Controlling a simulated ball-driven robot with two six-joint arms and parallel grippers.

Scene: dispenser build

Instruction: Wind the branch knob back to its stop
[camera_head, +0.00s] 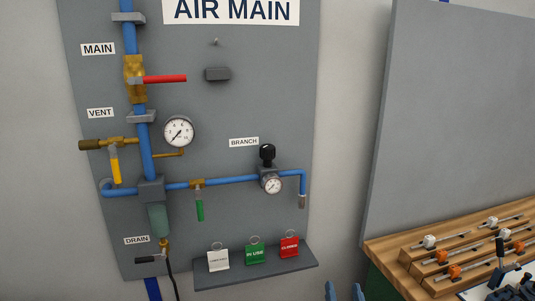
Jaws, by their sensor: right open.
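The branch knob (267,152) is black and stands on top of the regulator, just right of the BRANCH label (244,142). A small round gauge (273,186) sits on the regulator's front; its needle is too small to read. The blue branch pipe (231,181) runs into the regulator from the left. My right gripper (344,291) shows as two blue fingertips at the bottom edge, apart with nothing seen between them. It is well below and right of the knob, not touching it. My left gripper is not in view.
The main valve has a red lever (165,79); the vent has a yellow lever (115,165). A green lever (199,208) hangs down on the branch. Tags stand on a shelf (256,279) below. A wooden bench (390,250) with fixtures stands at right. Space before the knob is clear.

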